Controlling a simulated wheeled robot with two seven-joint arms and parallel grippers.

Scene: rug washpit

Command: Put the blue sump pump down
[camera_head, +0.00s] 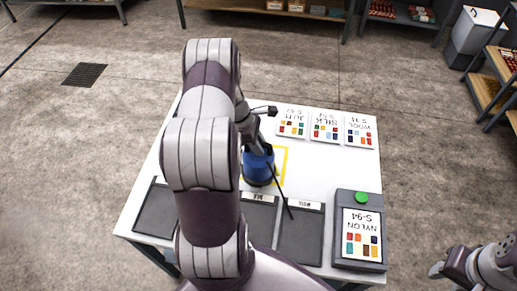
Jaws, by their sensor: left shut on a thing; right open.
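The blue sump pump (258,170) is upright at the middle of the white table (325,172), at a yellow outlined square (283,160). Its base looks to be on or very near the tabletop; I cannot tell whether it touches. A thin dark cable or rod runs from it toward the front right. My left gripper (257,143) is shut on the pump's upper part from above, and my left arm hides much of the table's left side. My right gripper (438,270) is open and empty, off the table at the lower right.
Dark trays (302,235) line the front edge. A grey box (360,258) with a green button and a nylon card sits front right. Shelves stand behind.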

